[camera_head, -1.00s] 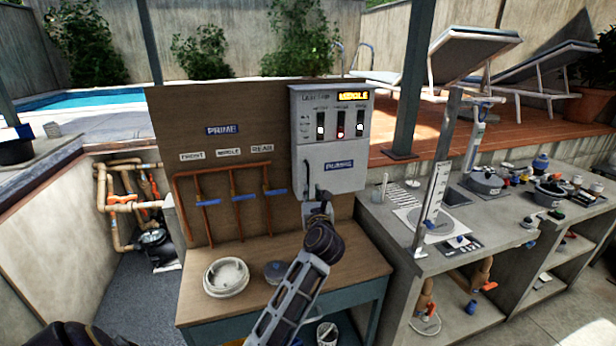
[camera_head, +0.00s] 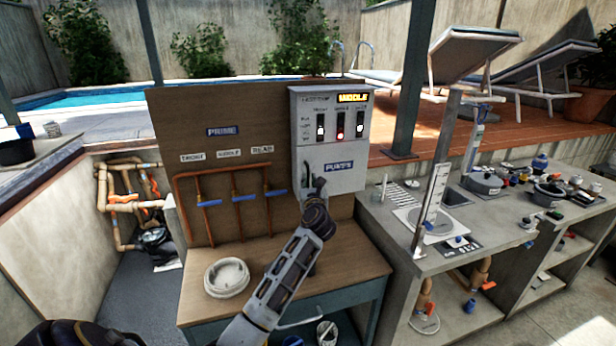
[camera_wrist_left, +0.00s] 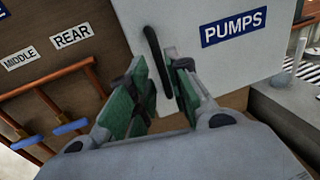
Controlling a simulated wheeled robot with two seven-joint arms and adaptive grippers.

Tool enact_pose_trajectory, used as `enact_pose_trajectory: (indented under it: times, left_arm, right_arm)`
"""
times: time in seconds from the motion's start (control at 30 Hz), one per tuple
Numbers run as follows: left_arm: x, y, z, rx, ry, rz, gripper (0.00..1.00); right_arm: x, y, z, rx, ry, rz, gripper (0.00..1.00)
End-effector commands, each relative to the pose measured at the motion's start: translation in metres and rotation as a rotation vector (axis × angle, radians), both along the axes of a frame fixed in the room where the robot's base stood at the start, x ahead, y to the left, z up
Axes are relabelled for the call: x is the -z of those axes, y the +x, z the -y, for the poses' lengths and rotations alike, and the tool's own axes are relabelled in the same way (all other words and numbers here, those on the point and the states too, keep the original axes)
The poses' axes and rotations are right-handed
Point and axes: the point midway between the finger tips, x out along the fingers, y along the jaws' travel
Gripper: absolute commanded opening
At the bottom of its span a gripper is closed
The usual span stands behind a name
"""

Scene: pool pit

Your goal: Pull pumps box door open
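The grey pumps box (camera_head: 335,150) hangs on the right side of a wooden board. Its lower front is a door (camera_head: 350,180) with a blue PUMPS label, and it looks shut. A thin black upright handle (camera_wrist_left: 153,45) is at the door's left side; it also shows in the head view (camera_head: 305,172). My left gripper (camera_head: 318,188) is at the door's lower left, in front of the handle. In the left wrist view its green-padded fingers (camera_wrist_left: 166,85) are apart, with the handle's lower part between their tips. Contact with the handle cannot be told. My right gripper is not in view.
Copper pipes with blue valves (camera_head: 245,197) run on the board left of the box. A grey counter (camera_head: 480,215) with small parts stands to the right.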

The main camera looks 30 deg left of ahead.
Motion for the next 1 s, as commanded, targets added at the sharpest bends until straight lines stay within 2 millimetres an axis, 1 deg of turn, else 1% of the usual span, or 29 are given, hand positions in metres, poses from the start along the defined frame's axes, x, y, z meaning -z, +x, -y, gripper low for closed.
enact_pose_trajectory:
  times: [0.2,0.5,0.7,1.0]
  left_arm:
    - [-0.001,0.017,-0.013,0.001,0.001,0.0,0.19]
    - [-0.001,0.036,-0.027,0.001,0.002,0.0,0.19]
    - [0.0,0.041,-0.032,0.001,0.001,0.0,0.19]
    - [0.0,0.042,-0.032,0.001,0.001,0.001,0.19]
  right_arm:
    - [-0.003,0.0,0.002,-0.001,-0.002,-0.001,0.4]
    - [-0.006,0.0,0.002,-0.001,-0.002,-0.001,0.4]
    - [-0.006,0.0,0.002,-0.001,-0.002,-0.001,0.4]
    - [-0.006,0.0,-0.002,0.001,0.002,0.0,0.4]
